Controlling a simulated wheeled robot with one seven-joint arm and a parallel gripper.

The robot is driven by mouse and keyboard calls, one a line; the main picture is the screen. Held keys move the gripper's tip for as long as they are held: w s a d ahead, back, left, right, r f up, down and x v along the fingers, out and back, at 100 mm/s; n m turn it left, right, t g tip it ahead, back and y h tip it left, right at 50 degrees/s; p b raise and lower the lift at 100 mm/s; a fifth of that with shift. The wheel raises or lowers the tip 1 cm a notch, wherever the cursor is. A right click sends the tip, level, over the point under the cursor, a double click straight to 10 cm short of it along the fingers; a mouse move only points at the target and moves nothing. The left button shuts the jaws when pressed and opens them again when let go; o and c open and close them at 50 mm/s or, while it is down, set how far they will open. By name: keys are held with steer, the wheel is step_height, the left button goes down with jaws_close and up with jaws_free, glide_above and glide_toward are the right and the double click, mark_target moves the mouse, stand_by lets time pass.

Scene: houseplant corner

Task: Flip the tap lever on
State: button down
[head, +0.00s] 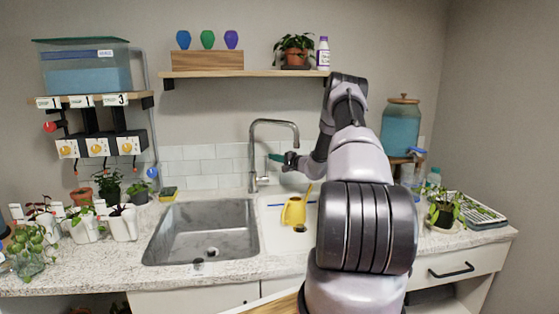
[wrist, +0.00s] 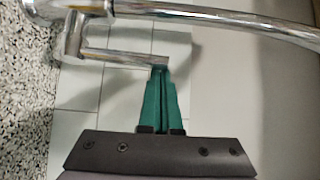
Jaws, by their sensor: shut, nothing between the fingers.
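The chrome tap (head: 252,160) stands behind the sink, with a tall neck and a spout curving over to the right. Its neck also crosses the top of the wrist view (wrist: 230,22). The tap lever (wrist: 120,56) is a thin chrome bar, running roughly alongside the neck from a stub on the tap body. My gripper (head: 272,157) is beside the tap neck, below the spout. In the wrist view its teal fingers (wrist: 160,72) are shut together and empty, with their tips at the lever's free end. I cannot tell whether they touch it.
The sink (head: 205,232) lies in front of the tap. A yellow watering can (head: 294,211) stands on the counter to its right. Potted plants (head: 122,222) crowd the left side. A shelf (head: 240,74) hangs above, and a glass dispenser (head: 400,128) stands at right.

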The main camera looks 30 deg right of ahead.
steer(key=shift+w+a, duration=0.15)
steer(key=shift+w, duration=0.1)
steer(key=shift+s, duration=0.1)
steer(key=s+a+f+n+t+y, duration=0.2)
steer(key=s+n+t+y, duration=0.1)
steer(key=s, duration=0.4)
steer(key=shift+f+n, duration=0.3)
steer(key=shift+n, duration=0.4)
steer(key=shift+a+f, duration=0.1)
stand_by(0.5)
